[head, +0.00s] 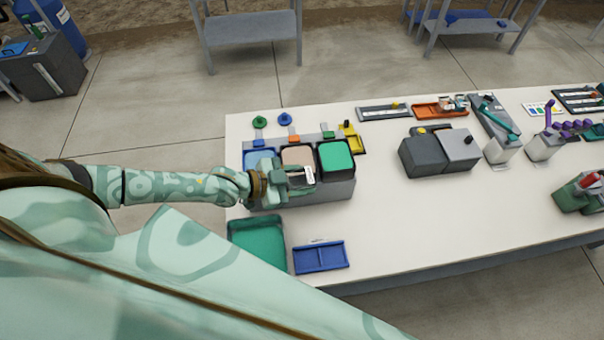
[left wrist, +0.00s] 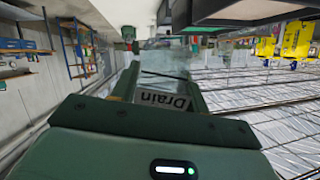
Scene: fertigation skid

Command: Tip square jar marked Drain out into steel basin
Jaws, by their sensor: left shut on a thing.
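My left gripper (head: 283,181) is shut on the clear square jar, whose white label (head: 309,176) faces right in the head view. In the left wrist view the jar (left wrist: 165,62) is see-through, and its label (left wrist: 162,99) reads "Drain". The jar is at the front edge of the salmon-topped container (head: 297,154); whether it touches is unclear. The gripper hides part of the jar, and its contents cannot be made out. I cannot pick out the steel basin for certain; a grey two-part box (head: 440,152) stands mid-table. My right gripper is not in view.
The salmon container sits between a blue container (head: 259,160) and a green one (head: 336,156) in a grey stand. A green tray (head: 257,240) and a blue tray (head: 320,257) lie in front. The white table (head: 400,220) is clear at its front middle.

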